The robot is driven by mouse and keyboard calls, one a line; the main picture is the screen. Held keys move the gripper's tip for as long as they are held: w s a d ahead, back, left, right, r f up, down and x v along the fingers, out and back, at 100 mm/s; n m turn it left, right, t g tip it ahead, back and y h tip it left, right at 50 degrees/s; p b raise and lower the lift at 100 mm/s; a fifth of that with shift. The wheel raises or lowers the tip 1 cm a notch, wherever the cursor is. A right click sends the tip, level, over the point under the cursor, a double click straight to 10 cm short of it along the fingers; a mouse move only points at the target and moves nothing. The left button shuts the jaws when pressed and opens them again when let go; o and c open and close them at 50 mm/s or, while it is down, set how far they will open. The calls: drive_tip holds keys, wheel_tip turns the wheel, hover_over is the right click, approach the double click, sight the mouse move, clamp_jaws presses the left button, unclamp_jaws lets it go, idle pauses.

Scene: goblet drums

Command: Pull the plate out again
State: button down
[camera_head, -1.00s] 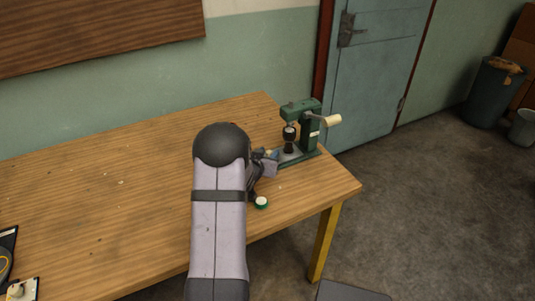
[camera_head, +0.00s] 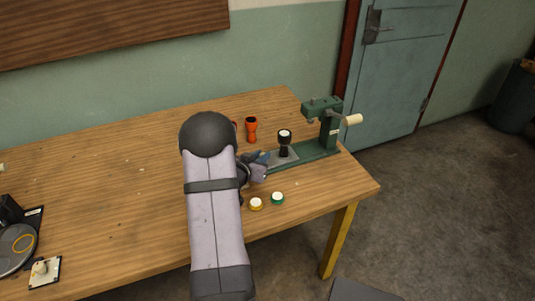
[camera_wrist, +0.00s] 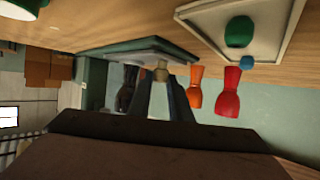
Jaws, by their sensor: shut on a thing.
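The grey plate (camera_head: 277,161) sits at the left end of the press's green base, clear to the left of the green press's head (camera_head: 321,104). A black goblet drum with a pale top (camera_head: 285,142) stands upright on the plate. My gripper (camera_head: 263,159) is at the plate's left end, partly hidden by my arm. In the wrist view, which looks upside down, my gripper's two fingers (camera_wrist: 162,92) are shut on a small cream knob (camera_wrist: 161,73) at the plate's edge. The black drum also shows there (camera_wrist: 127,88).
An orange drum (camera_head: 251,129) stands behind the plate; a red drum (camera_wrist: 228,94) and a tray (camera_wrist: 283,42) holding a green drum show in the wrist view. The press has a cream-handled lever (camera_head: 350,120).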

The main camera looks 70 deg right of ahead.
drive_tip(key=shift+w+a, duration=0.15)
drive_tip(key=shift+w, duration=0.1)
drive_tip(key=c, duration=1.6)
unclamp_jaws()
drive_tip(key=shift+a, duration=0.1)
drive_tip(key=shift+b+v, duration=0.4)
drive_tip(key=shift+v, duration=3.25)
drive_tip(key=shift+r, duration=0.1)
wheel_tip(320, 180, up, 6)
drive_tip(key=p, duration=0.5)
drive_tip(key=shift+p, duration=0.3)
